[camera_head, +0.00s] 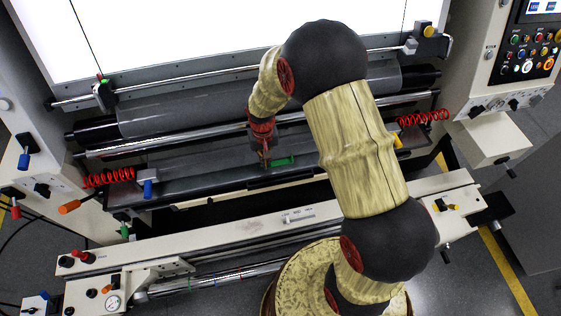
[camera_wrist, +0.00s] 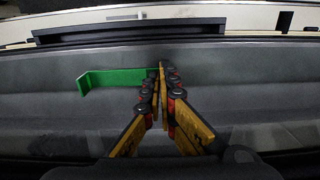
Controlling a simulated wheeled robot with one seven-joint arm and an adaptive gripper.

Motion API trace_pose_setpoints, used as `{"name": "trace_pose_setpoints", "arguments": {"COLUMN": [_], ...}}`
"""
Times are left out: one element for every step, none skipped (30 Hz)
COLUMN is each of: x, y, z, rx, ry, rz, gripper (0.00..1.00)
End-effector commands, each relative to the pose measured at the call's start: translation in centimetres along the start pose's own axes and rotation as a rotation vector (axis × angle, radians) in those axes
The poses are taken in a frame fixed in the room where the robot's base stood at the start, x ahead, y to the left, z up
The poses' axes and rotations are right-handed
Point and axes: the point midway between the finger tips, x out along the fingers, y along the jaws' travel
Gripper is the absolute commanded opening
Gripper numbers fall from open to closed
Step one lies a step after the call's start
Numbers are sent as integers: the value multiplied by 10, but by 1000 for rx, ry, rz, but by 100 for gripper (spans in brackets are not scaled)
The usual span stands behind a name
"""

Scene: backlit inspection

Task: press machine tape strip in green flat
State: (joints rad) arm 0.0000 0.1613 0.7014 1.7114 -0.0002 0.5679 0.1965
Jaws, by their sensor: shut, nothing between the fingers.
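The green tape strip (camera_wrist: 120,74) lies on the grey machine bed in the wrist view. Its left end is bent up, and the rest runs flat to the right towards my fingertips. In the head view the strip (camera_head: 283,161) shows as a short green piece just right of my gripper (camera_head: 265,163). In the wrist view my gripper (camera_wrist: 162,68) is shut and empty, with its fingertips at the right end of the strip. I cannot tell whether the tips touch it. The tips partly hide that end.
The grey bed (camera_head: 200,178) lies between a long roller (camera_head: 190,115) behind and a cream front rail (camera_head: 240,228). Red coiled cables (camera_head: 107,178) hang at both sides. A control panel (camera_head: 533,45) stands at the right. A dark slotted bar (camera_wrist: 130,34) borders the bed.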

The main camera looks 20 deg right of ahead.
Motion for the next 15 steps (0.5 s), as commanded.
{"name": "trace_pose_setpoints", "arguments": {"x": [-4, -6, -9, -12, -14, -17, -19, -22, -24, -26, -29, -32, -34, -36, -38], "y": [0, 0, 0, 0, 0, 0, 0, 0, 0, 0, 0, 0, 0, 0, 0], "z": [0, 0, 0, 0, 0, 0, 0, 0, 0, 0, 0, 0, 0, 0, 0], "rx": [0, 0, 0, 0, 0, 0, 0, 0, 0, 0, 0, 0, 0, 0, 0], "ry": [1, 1, 1, 1, 1, 1, 1, 1, 1, 1, 1, 1, 1, 1, 1], "rz": [0, 0, 0, 0, 0, 0, 0, 0, 0, 0, 0, 0, 0, 0, 0], "gripper": [0, 0, 0, 0, 0, 0, 0, 0, 0, 0, 0, 0, 0, 0, 0]}}
